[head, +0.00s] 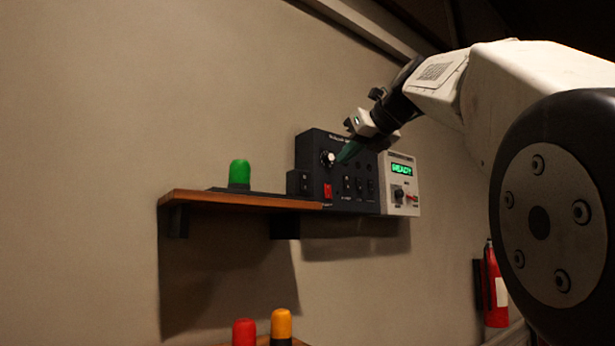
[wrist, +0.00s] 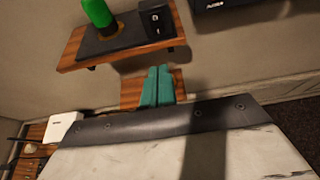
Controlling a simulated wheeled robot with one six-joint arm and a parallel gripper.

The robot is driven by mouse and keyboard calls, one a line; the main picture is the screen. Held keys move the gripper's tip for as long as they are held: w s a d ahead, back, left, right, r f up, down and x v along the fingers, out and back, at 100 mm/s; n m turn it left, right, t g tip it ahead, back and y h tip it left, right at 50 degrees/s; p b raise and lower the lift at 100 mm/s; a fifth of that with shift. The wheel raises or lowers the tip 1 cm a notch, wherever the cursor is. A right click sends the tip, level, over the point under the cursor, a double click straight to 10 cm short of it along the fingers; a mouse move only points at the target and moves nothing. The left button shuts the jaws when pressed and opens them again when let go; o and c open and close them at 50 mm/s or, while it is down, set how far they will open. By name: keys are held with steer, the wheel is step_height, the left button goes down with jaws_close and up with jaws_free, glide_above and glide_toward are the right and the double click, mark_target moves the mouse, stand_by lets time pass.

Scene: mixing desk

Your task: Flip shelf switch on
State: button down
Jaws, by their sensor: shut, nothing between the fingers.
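The shelf switch is a small black box (head: 298,183) at the right part of the wooden shelf (head: 240,201), beside the green lamp (head: 239,174). In the wrist view the switch box (wrist: 157,22) shows a rocker with a white mark on its face; which way it is tipped is too small to tell. The green lamp (wrist: 98,12) is left of it there. My gripper (head: 346,154) has teal fingers that are shut and empty. In the head view it overlaps the black control panel, to the upper right of the switch; the wrist view shows the fingertips (wrist: 157,70) below the switch in the picture, apart from it.
The black panel (head: 312,150) with a knob and a red switch stands right of the shelf switch. Red (head: 244,332) and orange (head: 281,324) lamps stand below. A fire extinguisher (head: 495,285) is at right.

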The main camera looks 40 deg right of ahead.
mark_target(305, 189)
steer(key=x, duration=1.3)
steer(key=shift+w+r, duration=0.1)
steer(key=shift+r, duration=0.35)
steer(key=shift+w, duration=0.45)
